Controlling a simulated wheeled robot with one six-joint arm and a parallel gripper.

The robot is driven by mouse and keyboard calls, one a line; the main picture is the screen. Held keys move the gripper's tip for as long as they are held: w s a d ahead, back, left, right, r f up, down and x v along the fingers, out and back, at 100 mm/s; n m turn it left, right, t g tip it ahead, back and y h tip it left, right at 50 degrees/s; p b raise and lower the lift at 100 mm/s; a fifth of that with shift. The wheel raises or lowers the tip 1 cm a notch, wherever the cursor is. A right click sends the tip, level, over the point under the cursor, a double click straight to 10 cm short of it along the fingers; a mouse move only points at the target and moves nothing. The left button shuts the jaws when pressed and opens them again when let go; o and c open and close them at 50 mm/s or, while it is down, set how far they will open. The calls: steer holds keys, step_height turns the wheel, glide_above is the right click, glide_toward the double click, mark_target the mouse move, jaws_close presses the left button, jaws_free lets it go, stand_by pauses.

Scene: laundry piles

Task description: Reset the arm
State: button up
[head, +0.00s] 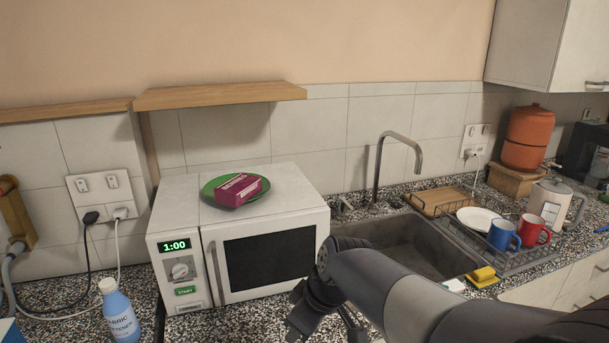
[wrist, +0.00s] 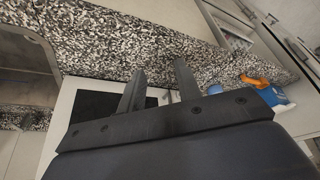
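My arm reaches in from the lower right in the head view and bends down in front of the microwave (head: 270,262). My gripper (wrist: 160,80) shows in the wrist view with its two dark fingers apart and nothing between them. Behind the fingers are the speckled counter (wrist: 110,42) and pale fronts with a dark panel (wrist: 92,107). In the head view the gripper is at the bottom edge, and its fingertips are hard to make out.
A green plate (head: 211,192) with a magenta box (head: 238,190) sits on the microwave. A blue bottle (head: 119,312) stands at lower left. The sink (head: 400,245) lies behind my arm. A dish rack (head: 478,258) holds a blue mug (head: 503,236) and a red mug (head: 533,230).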

steer(key=d+n+g+y+p, duration=0.1)
steer(key=d+n, duration=0.5)
steer(key=d, duration=1)
steer(key=shift+w+g+p, duration=0.35)
steer(key=shift+g+p, duration=0.35)
